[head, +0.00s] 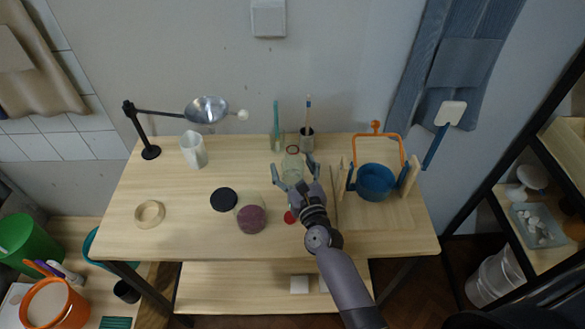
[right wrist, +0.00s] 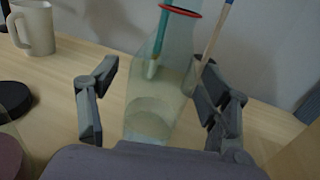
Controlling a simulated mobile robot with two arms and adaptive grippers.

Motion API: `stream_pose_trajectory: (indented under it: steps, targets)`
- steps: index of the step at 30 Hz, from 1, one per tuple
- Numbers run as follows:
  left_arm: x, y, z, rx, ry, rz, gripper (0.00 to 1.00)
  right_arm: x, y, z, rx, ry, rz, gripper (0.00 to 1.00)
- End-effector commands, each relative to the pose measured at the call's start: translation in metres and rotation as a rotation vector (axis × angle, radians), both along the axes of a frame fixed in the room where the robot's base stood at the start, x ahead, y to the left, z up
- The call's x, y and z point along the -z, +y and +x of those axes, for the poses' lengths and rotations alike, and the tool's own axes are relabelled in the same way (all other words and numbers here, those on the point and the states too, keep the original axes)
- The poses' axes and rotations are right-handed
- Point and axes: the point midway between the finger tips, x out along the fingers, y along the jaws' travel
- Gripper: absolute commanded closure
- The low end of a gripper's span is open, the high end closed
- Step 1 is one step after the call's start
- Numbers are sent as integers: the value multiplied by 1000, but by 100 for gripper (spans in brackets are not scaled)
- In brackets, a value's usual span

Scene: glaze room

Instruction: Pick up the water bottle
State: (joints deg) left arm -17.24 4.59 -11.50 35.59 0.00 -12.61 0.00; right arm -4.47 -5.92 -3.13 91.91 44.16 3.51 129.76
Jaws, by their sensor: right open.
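The water bottle (head: 292,165) is clear, pale green and upright on the wooden table, with a dark reddish ring at its mouth. My right gripper (head: 295,178) reaches over the table from the front, with its fingers open to either side of the bottle. In the right wrist view, the bottle (right wrist: 152,105) stands between the spread fingers of the right gripper (right wrist: 158,95), with a visible gap on the left side. On the right, finger and bottle nearly overlap, and I cannot tell whether they touch. My left gripper is not in view.
A blue pot (head: 375,182) in a wooden stand is to the right. A red disc (head: 290,217) and a jar (head: 251,218) lie nearer; a white pitcher (head: 193,151) stands left.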

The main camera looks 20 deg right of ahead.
Motion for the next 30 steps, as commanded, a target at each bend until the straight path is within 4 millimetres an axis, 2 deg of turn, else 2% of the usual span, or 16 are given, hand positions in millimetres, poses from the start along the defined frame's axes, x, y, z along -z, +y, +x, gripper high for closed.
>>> stream_pose_trajectory:
  steps: [7, 30]
  targets:
    - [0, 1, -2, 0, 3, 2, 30, 1, 0, 1, 0, 0, -1, 29]
    - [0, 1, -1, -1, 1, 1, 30, 0, 0, 1, 0, 0, 0, 80]
